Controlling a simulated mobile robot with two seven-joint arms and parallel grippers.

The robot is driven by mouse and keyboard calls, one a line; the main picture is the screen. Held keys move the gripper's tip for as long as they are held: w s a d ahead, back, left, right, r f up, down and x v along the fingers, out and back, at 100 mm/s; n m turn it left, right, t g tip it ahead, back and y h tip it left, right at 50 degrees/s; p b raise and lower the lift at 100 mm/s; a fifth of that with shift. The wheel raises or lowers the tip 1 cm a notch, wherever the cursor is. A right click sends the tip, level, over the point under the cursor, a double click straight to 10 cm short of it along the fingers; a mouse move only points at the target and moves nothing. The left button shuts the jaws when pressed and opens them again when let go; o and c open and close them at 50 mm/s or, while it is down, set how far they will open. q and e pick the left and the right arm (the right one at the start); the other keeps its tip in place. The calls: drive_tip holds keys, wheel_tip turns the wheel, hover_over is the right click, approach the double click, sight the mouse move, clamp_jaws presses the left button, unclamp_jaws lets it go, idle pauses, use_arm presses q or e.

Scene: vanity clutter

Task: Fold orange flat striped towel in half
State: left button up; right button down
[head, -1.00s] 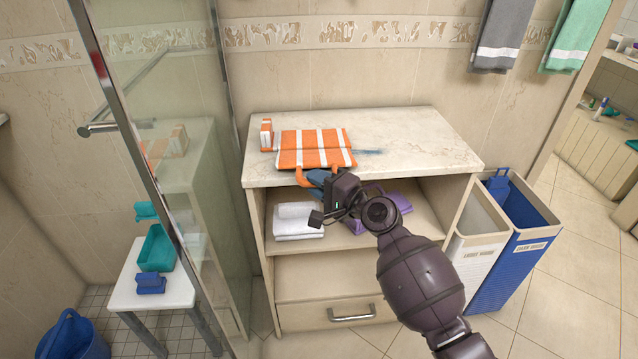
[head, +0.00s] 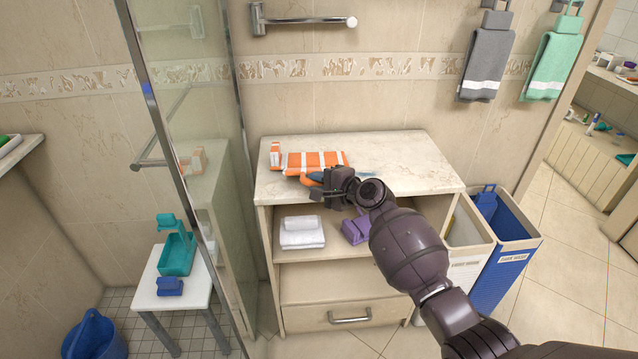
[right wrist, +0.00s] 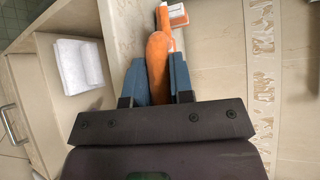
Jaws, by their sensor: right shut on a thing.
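The orange towel with white stripes (head: 315,160) lies on the cabinet's pale top, near its left front. My right gripper (head: 314,178) is at the towel's front edge, above the top's front rim. In the right wrist view, its blue fingers are closed on a bunched orange part of the towel (right wrist: 158,62). The dark gripper body hides part of the towel's front right. The rest of the towel's lie is hard to tell in the wrist view. My left gripper is not in view.
The cabinet top (head: 410,165) is clear at right. An orange and white item (head: 276,155) stands left of the towel; a bluish thing (head: 366,174) lies right of it. White towels (head: 302,233) and a purple one (head: 355,230) are on the shelf below. A glass panel stands at left.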

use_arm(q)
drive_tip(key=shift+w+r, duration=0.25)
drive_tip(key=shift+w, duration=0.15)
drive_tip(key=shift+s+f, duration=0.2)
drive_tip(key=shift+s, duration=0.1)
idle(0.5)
use_arm(e)
wheel_tip(320, 180, down, 8)
drive_tip(key=s+n+t+y+b, duration=0.1)
drive_tip(key=n+t+y+b, duration=0.1)
drive_tip(key=b, duration=1.3)
drive_tip(key=shift+n+t, duration=0.5)
drive_tip(key=shift+n, duration=0.4)
drive_tip(key=c, duration=1)
unclamp_jaws()
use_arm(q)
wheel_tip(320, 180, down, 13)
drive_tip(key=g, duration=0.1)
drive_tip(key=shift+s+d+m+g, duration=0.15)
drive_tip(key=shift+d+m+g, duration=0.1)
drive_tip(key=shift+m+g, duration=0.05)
